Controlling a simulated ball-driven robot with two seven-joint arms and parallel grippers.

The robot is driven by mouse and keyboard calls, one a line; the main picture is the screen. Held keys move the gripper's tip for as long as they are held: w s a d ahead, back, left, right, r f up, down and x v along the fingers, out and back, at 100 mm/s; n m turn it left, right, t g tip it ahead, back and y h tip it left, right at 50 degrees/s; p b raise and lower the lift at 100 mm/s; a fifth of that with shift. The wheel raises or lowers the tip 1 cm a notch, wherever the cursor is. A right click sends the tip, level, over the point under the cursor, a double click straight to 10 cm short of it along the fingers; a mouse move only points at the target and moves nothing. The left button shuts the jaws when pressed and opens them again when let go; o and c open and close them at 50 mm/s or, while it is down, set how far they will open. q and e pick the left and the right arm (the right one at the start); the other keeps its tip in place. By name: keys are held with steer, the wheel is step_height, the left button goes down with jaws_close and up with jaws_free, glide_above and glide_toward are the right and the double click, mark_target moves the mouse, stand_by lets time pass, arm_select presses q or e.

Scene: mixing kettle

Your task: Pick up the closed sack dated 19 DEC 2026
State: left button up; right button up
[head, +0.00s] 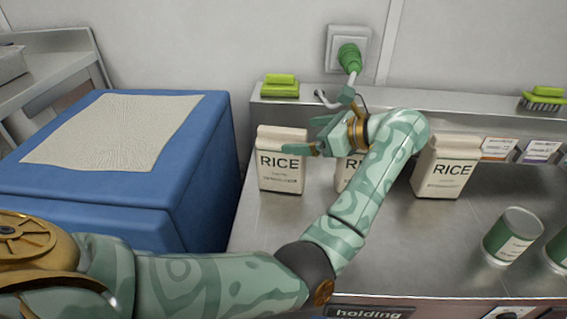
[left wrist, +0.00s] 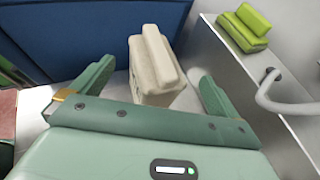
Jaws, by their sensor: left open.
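Three white sacks marked RICE stand upright on the steel counter: a left sack (head: 282,172), a middle sack (head: 349,176) partly hidden behind my left arm, and a right sack (head: 445,170). The dates on them are too small to read. My left gripper (head: 318,136) is open and empty, at the upper right of the left sack in the head view. In the left wrist view, a pale sack with a closed, folded top (left wrist: 155,68) shows between the spread fingers of my gripper (left wrist: 156,84), beyond the tips. Contact cannot be told. My right gripper is not in view.
A blue box (head: 200,190) with a pale cloth (head: 110,130) stands left of the counter. Green-labelled cans (head: 509,237) stand at right. A green plug (head: 349,58) sits in the wall socket. The counter's front middle is bare.

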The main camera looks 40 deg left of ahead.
mark_target(293, 137)
arm_select(q)
steer(key=x, duration=0.5)
steer(key=shift+s+a+f+b, duration=0.2)
steer(key=shift+b, duration=0.1)
steer(key=shift+c, duration=0.3)
steer(key=shift+s+d, duration=0.1)
steer(key=c, duration=2.1)
